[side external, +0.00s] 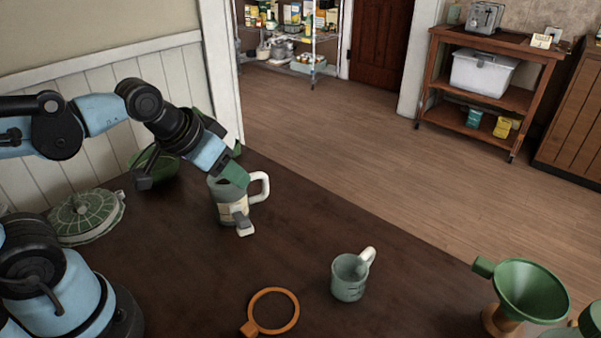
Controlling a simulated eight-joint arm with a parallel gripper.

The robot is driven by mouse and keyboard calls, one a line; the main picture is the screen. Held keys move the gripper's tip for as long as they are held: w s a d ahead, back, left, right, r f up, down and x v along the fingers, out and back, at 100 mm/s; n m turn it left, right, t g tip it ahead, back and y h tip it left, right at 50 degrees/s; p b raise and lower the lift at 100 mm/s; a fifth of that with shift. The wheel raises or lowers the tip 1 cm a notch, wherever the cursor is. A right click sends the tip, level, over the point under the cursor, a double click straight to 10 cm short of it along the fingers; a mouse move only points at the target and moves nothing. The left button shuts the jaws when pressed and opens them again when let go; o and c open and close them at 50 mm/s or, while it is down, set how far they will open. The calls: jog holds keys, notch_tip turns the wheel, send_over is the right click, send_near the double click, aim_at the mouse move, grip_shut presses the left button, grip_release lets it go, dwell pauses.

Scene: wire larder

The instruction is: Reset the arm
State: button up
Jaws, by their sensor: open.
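My gripper (240,200) is at the far left part of the dark table, reaching down from the upper left. It is open and overlaps a grey-green mug (216,190) with a white handle on its right. A pale finger shows in front of the mug and a green part shows near its rim. I cannot tell whether the fingers touch the mug. The mug stands upright, partly hidden by my gripper.
A smaller mug (348,280), an orange ring (250,312) and a green funnel (530,288) stand to the right and front. A green lidded dish (85,215) and a green bowl (155,164) are at left. The table's middle (300,250) is clear.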

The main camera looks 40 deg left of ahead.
jog(key=shift+s+a+f, duration=0.4)
jog(key=shift+s, duration=0.05)
